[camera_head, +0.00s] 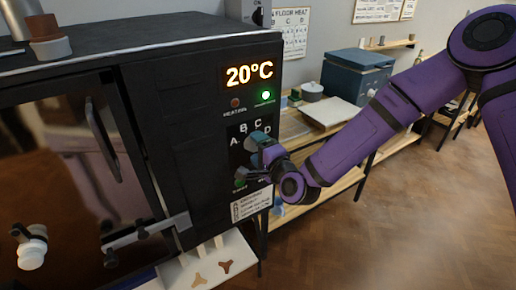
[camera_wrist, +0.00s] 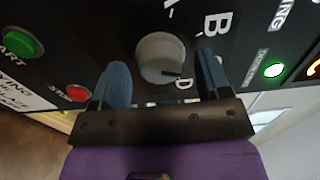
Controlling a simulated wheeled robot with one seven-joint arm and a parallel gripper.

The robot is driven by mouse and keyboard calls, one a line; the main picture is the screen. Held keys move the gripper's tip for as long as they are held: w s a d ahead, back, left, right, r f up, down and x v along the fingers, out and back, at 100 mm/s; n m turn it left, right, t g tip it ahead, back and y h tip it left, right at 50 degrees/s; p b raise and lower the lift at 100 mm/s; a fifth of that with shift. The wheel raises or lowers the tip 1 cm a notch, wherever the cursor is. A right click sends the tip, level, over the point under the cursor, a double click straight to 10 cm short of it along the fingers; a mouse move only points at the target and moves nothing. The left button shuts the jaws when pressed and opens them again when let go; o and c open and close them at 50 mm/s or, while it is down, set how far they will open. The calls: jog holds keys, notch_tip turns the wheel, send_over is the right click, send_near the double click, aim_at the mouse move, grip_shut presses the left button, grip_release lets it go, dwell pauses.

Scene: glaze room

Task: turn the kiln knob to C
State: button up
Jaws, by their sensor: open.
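The kiln knob (camera_wrist: 160,52) is a round pale grey dial on the kiln's black control panel (camera_head: 205,110). In the wrist view a dark mark at its lower right edge lies close to the letter D (camera_wrist: 184,84). The letters A and B also show around it, and C (camera_head: 257,125) shows in the head view. My gripper (camera_wrist: 161,66) is open, with one blue finger on each side of the knob. I cannot tell whether either finger touches it. In the head view my gripper (camera_head: 262,148) covers the knob.
The display (camera_head: 249,75) reads 20°C, with a green lamp (camera_head: 266,95) lit below it. A green START button (camera_wrist: 22,43) and a red STOP button (camera_wrist: 78,92) sit near the knob. A wooden bench (camera_head: 315,160) stands right of the kiln. Open floor lies at the right.

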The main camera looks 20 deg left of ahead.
jog(key=v, duration=1)
jog(key=shift+s+d, duration=0.2)
